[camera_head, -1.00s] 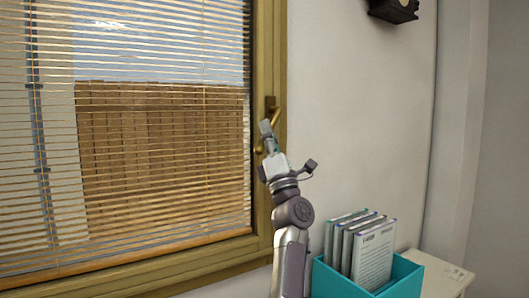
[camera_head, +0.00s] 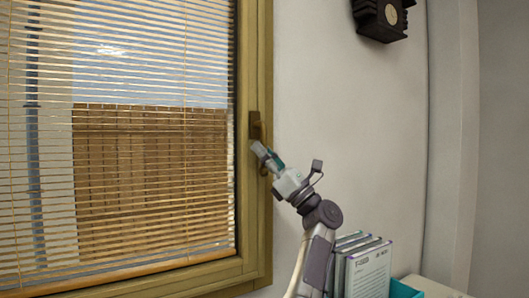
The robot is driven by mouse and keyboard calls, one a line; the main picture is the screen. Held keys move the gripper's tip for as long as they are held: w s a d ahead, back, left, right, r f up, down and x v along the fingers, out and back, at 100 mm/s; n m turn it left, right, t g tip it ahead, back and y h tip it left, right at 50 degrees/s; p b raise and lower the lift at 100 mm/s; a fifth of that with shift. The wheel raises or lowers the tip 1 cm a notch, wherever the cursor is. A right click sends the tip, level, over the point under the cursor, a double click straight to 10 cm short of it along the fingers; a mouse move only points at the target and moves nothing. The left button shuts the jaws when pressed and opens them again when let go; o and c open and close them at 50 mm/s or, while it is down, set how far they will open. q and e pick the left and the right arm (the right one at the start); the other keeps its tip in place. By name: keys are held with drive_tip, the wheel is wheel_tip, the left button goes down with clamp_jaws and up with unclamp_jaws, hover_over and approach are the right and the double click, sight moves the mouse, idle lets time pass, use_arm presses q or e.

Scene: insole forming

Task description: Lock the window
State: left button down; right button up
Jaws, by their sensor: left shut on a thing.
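The window (camera_head: 257,222) has a wooden frame and fills the left of the head view. Its brown handle (camera_head: 255,125) is mounted on the right side of the frame; the upper part shows, and the lower part is mostly hidden by my gripper. My left gripper (camera_head: 264,158) reaches up from the lower right and is shut on the handle's lower part. The lever appears to point roughly downward, but its exact angle cannot be told. My right gripper is not in view.
A slatted blind (camera_head: 150,160) covers the glass. A dark wall-mounted object (camera_head: 381,16) is at the top. The wall between is clear.

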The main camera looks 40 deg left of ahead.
use_arm(q)
drive_tip(key=shift+r, duration=0.1)
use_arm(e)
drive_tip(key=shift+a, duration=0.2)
use_arm(q)
drive_tip(key=c, duration=1.1)
unclamp_jaws()
drive_tip(key=shift+w, duration=0.1)
drive_tip(key=shift+d+f, duration=0.15)
drive_tip(key=shift+f, duration=0.05)
drive_tip(key=v, duration=1.1)
drive_tip(key=shift+d+f, duration=0.25)
